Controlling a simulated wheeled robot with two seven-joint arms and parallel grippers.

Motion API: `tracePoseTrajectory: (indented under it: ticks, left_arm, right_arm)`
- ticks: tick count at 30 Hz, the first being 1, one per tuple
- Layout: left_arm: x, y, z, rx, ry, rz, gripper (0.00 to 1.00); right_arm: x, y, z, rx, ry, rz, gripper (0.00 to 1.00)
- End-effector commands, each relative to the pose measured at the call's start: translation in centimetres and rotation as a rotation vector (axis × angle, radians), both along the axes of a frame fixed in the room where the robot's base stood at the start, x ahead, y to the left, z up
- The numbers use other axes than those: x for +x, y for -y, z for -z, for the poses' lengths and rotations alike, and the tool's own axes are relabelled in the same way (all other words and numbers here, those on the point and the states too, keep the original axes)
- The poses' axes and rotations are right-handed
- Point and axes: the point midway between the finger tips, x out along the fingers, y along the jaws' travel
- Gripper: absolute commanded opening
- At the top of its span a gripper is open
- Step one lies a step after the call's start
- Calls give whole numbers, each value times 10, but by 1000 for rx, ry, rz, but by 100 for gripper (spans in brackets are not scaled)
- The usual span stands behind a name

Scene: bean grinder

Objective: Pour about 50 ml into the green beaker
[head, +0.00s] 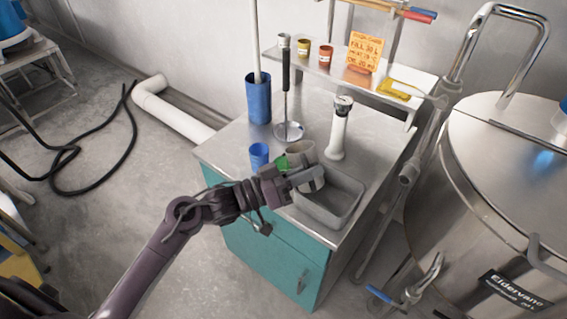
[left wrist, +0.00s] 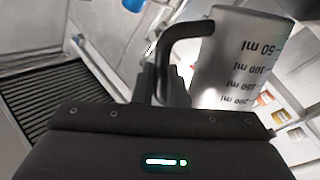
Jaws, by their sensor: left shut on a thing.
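My left gripper (head: 308,177) is shut on a pale jug with ml marks (left wrist: 232,62), above the front of the steel counter by the sink. In the left wrist view its marks run from 50 ml at the top of the picture downward, and a dark curved piece shows at its side. In the head view the grey-white rim of a cup (head: 301,149) shows just behind the gripper. The green beaker (head: 282,163) is mostly hidden behind my left gripper, close to that cup. No liquid stream is visible. My right gripper is not in view.
A small blue beaker (head: 259,155) stands left of the green one. A tall blue cylinder (head: 258,98), a stand with a round steel base (head: 289,131) and a white column (head: 339,130) stand behind. A sink (head: 335,205) lies right; a big steel tank (head: 500,180) stands beyond.

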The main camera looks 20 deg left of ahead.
Motion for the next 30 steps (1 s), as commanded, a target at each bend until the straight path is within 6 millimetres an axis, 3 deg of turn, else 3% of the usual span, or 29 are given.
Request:
tracePoseTrajectory:
  ticks: [22, 30]
  left_arm:
    - [-1, 1, -1, 9, 10, 0, 0]
    - [-9, 18, 12, 169, 112, -7, 0]
  right_arm:
    - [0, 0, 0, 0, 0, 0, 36]
    - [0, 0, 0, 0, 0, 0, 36]
